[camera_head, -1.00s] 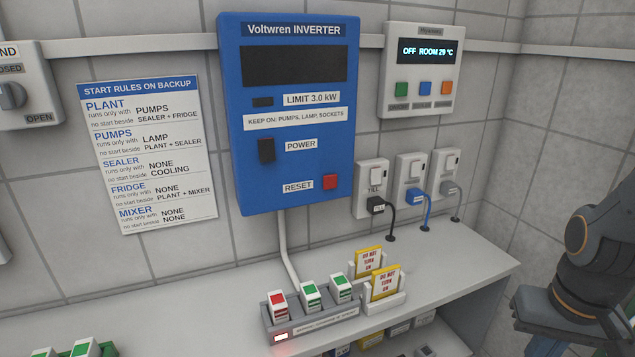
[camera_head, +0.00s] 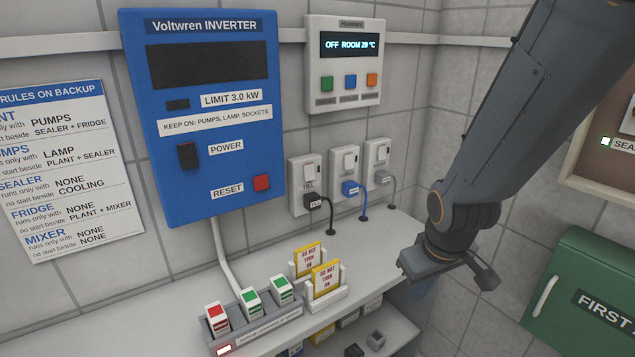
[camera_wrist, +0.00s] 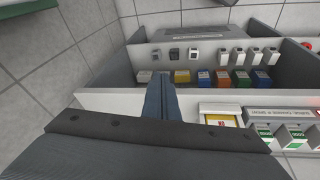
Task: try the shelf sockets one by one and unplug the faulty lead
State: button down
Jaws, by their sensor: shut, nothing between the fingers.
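Three white sockets with rocker switches are on the wall above the shelf (camera_head: 385,243) in the head view. The left socket (camera_head: 299,173) holds a black plug (camera_head: 315,200) with a black lead. The middle socket (camera_head: 339,167) holds a blue plug (camera_head: 350,188). The right socket (camera_head: 373,160) has a grey lead (camera_head: 391,190). All three leads run down to the shelf. My gripper (camera_head: 440,268) is right of the sockets, apart from them, near the shelf's right end. In the wrist view my gripper (camera_wrist: 161,80) is shut and empty.
The blue inverter (camera_head: 205,110) is left of the sockets, with a controller (camera_head: 344,65) above them. On the shelf are a breaker tray (camera_head: 255,333) and yellow cards (camera_head: 326,280). A green first-aid box (camera_head: 585,295) is right. A lower shelf holds coloured boxes (camera_wrist: 222,79).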

aim_at(311, 179)
jog(key=w+a+r+n+t+y, duration=0.1)
jog(key=w+a+r+n+t, duration=0.15)
jog(key=w+n, duration=0.3)
jog(key=w+a+r+n+t+y, duration=0.1)
jog(key=w+a+n+t+y, duration=0.1)
jog(key=w+n+t, duration=0.4)
jog(key=w+a+r+n+t+y+p, duration=0.1)
jog(key=w+a+r+n+t+y, duration=0.1)
jog(key=a+r+n+y, duration=0.4)
notch_tip(311, 179, up, 3)
jog(key=w+a+n, duration=0.1)
jog(key=a+n, duration=0.1)
jog(key=n, duration=0.1)
jog(key=shift+a+f, duration=0.15)
jog(key=shift+a, duration=0.1)
jog(key=shift+w+n, duration=0.1)
jog(key=shift+n, duration=0.15)
jog(key=p+x, duration=0.5)
jog(key=x, duration=0.9)
jog(key=shift+a+p, duration=0.2)
jog(key=shift+p, duration=0.1)
